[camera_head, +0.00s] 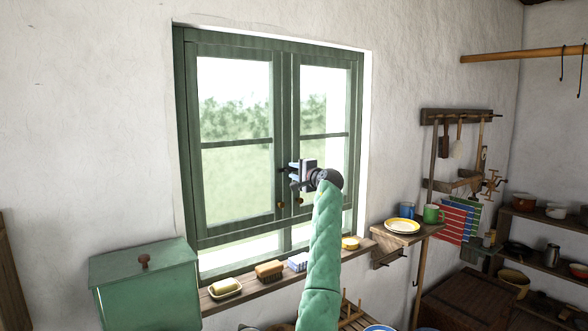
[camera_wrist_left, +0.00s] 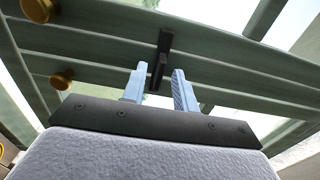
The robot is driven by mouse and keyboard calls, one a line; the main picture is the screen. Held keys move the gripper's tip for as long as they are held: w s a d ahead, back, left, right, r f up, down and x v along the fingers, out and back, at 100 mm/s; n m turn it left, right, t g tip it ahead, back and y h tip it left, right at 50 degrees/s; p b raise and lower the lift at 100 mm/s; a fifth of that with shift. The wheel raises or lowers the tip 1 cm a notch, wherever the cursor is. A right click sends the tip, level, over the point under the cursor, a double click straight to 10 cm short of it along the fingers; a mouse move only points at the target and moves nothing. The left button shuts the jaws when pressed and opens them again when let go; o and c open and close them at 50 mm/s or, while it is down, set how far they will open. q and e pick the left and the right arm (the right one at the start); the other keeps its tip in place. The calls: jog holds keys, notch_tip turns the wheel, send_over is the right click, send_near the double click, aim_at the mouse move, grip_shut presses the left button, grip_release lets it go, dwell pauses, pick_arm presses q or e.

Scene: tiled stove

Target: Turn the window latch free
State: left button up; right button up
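The green two-leaf window (camera_head: 240,140) fills the middle of the head view, and its leaves look closed. The dark window latch (camera_wrist_left: 160,60) shows in the left wrist view on the green window bars. My left gripper (camera_head: 295,176) is at the middle stile of the window and mostly hides the latch in the head view. In the left wrist view its two pale blue fingers (camera_wrist_left: 158,88) are apart, with the lower end of the latch between their tips. A narrow gap shows beside the latch; contact cannot be told. My right gripper is not in view.
Brass-coloured knobs (camera_wrist_left: 62,80) sit on the window frame near the gripper. Below, the wooden sill shelf (camera_head: 240,299) holds a soap dish (camera_head: 225,289), a brush (camera_head: 269,270) and other small items. A green box (camera_head: 146,285) stands at left. A side shelf (camera_head: 411,234) holds mugs and a plate.

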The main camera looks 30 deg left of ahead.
pick_arm(q)
jog(key=shift+a, duration=0.15)
jog(key=shift+w+a+f, duration=0.1)
jog(key=shift+a+f, duration=0.05)
jog(key=shift+a, duration=0.05)
grip_shut()
